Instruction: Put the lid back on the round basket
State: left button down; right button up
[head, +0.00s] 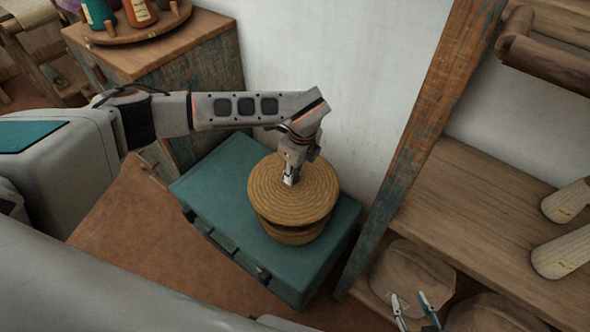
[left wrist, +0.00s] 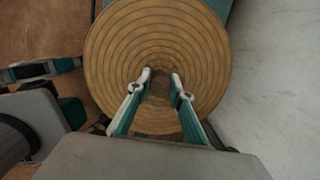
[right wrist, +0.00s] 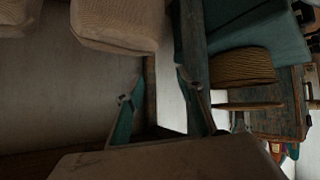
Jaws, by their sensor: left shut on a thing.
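The round coiled lid (head: 262,190) is tan, and my left gripper (head: 291,178) is shut on its knob from above. The left wrist view shows the knob (left wrist: 160,84) between the two fingertips and the lid (left wrist: 115,60) spread around them. The round basket (head: 290,236) stands below on a teal case (head: 222,172), mostly hidden by the lid. In the right wrist view, tilted round, a gap shows between the basket (right wrist: 243,67) and the lid (right wrist: 250,106), so the lid hangs above the rim. My right gripper (head: 415,308) is open and empty at the lower right.
A wooden post (head: 420,130) and a shelf (head: 490,215) with pale cones (head: 565,255) stand to the right. Brown sacks (head: 412,275) lie under the shelf, by my right gripper. A white wall is behind the case. A wooden cabinet (head: 165,45) stands at the back left.

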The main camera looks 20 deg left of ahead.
aim_at(294, 184)
pick_arm(q)
jog(key=shift+s+d+f, duration=0.1)
pick_arm(e)
jog(key=shift+d, duration=0.1)
pick_arm(q)
jog(key=shift+f+b, duration=0.5)
jog(key=shift+f, duration=0.1)
notch_tip(294, 184, down, 2)
jog(key=shift+f+b, duration=0.15)
jog(key=shift+b, duration=0.7)
jog(key=shift+f+b, duration=0.3)
jog(key=shift+f, duration=1.1)
pick_arm(e)
jog(key=shift+w+d+f, duration=0.15)
jog(key=shift+d+f, duration=0.05)
jog(key=shift+f, duration=0.4)
jog(key=shift+w+d+f, duration=0.15)
jog(key=shift+d+f, duration=0.05)
jog(key=shift+f, duration=0.35)
jog(key=shift+s+f, duration=0.15)
pick_arm(q)
jog(key=shift+p, duration=0.4)
pick_arm(e)
jog(key=shift+w+r, duration=0.2)
jog(key=shift+r, duration=0.25)
jog(key=shift+w+r, duration=0.2)
jog(key=shift+r, duration=0.25)
